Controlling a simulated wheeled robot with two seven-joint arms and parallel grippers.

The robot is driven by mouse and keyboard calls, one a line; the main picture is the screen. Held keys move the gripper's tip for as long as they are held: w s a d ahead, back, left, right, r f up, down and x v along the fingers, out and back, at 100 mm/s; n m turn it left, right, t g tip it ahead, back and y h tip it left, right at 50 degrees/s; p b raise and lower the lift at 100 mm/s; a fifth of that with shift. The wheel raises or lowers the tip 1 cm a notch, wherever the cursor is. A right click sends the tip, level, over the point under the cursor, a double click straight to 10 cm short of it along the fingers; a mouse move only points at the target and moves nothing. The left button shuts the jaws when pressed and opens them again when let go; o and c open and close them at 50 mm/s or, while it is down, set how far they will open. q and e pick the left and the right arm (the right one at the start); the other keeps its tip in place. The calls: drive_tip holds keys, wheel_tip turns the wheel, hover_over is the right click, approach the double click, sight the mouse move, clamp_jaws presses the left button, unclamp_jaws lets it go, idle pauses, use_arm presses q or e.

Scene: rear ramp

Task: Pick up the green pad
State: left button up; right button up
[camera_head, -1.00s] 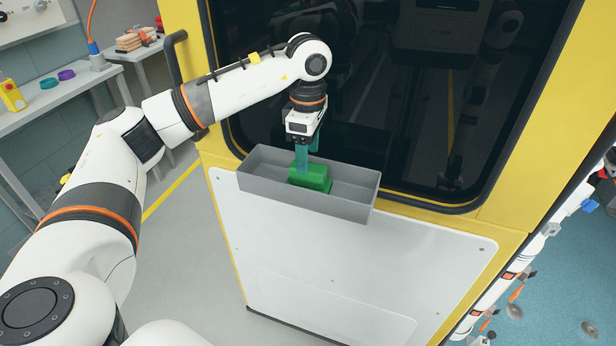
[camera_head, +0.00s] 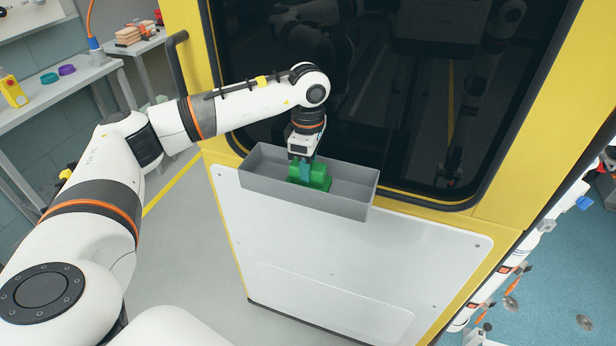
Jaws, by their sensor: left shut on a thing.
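The green pad (camera_head: 319,178) is a small green block inside a grey open tray (camera_head: 345,202) fixed to the front of the yellow and white machine. The fingers hide part of the pad. I cannot tell whether the pad still touches the tray floor. My right gripper is not in view.
A dark window (camera_head: 400,100) with a yellow frame rises behind the tray. A bench (camera_head: 60,95) with small items stands at far left.

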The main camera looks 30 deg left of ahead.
use_arm(q)
drive_tip(key=shift+r, duration=0.1)
drive_tip(key=shift+r, duration=0.4)
wheel_tip(320, 180, up, 8)
drive_tip(key=b, duration=0.3)
drive_tip(key=shift+r, duration=0.55)
